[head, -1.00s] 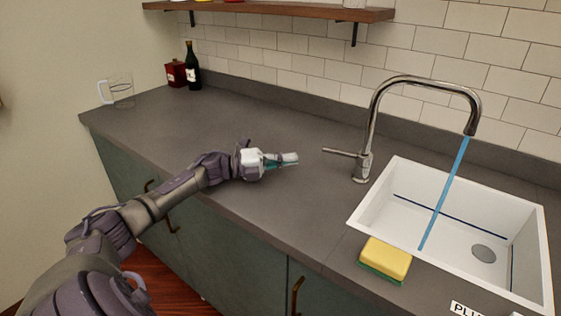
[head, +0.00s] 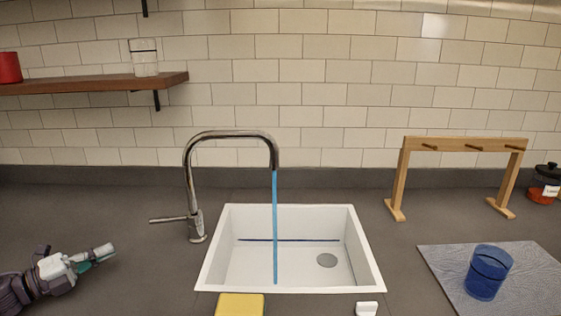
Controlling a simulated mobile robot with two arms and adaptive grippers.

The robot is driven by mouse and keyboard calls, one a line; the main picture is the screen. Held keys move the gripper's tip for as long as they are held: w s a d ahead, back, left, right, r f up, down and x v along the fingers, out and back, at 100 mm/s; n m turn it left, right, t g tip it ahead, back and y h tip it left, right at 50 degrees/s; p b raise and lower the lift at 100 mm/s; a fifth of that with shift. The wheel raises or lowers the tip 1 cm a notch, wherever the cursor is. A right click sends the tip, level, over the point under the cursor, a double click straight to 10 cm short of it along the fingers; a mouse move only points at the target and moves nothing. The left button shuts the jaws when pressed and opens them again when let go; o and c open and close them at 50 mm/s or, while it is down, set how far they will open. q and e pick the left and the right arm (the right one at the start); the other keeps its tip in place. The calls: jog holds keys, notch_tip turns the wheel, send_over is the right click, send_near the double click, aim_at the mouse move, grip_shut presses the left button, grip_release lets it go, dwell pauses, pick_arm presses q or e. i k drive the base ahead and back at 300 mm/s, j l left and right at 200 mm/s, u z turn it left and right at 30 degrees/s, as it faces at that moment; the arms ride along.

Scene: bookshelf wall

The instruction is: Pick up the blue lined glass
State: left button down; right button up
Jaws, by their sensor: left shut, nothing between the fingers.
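A blue glass (head: 488,272) with a dark line around it stands upright on a grey mat (head: 448,270) on the counter at the right. My left gripper (head: 104,253) is at the lower left of the head view, over the counter left of the sink. It is shut and empty, far from the blue glass. My right gripper is not in view.
A white sink (head: 212,262) with a tap (head: 190,190) and a blue water stream lies between my left gripper and the glass. A wooden rack (head: 402,172) stands behind the mat. A yellow sponge (head: 240,305) is in front of the sink. A clear glass (head: 144,58) stands on the shelf.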

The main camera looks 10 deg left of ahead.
aim_at(489, 266)
jog(key=k, duration=1)
